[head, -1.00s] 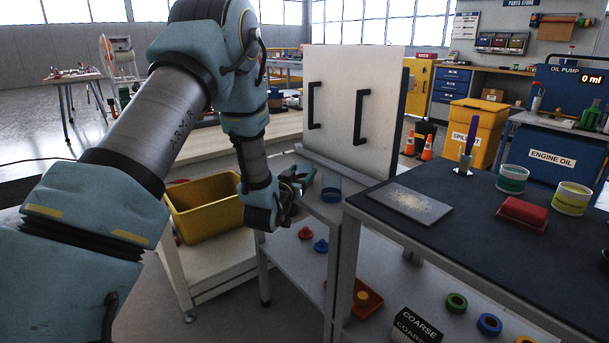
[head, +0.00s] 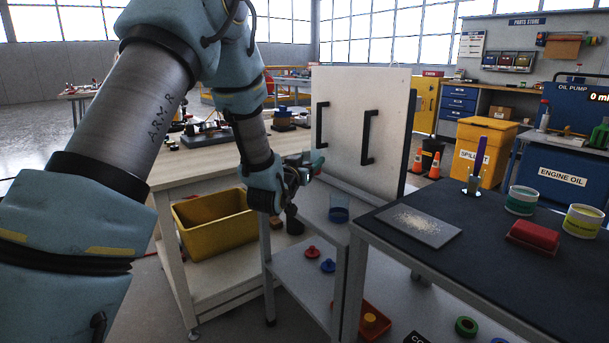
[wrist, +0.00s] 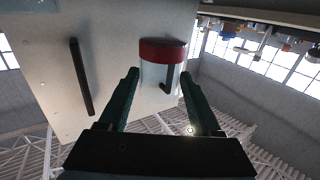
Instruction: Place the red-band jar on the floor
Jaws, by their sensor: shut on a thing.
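The red-band jar (wrist: 160,75) is a clear jar with a wide red band, seen in the wrist view between the two dark green fingers. My gripper (wrist: 160,98) is shut on it, and the wrist picture is upside down, with roof beams at the bottom. In the head view my gripper (head: 316,166) is in front of the white panel, above and left of the blue-banded jar. The held jar cannot be made out there, as my wrist covers that spot. The grey floor (head: 235,318) shows at the bottom, between the benches and my arm.
A white panel (head: 345,95) with two black handles stands close behind my gripper. A blue-banded clear jar (head: 339,209) stands on the narrow bench. A yellow bin (head: 215,238) sits on a low shelf at left. A dark-topped bench (head: 470,265) fills the right.

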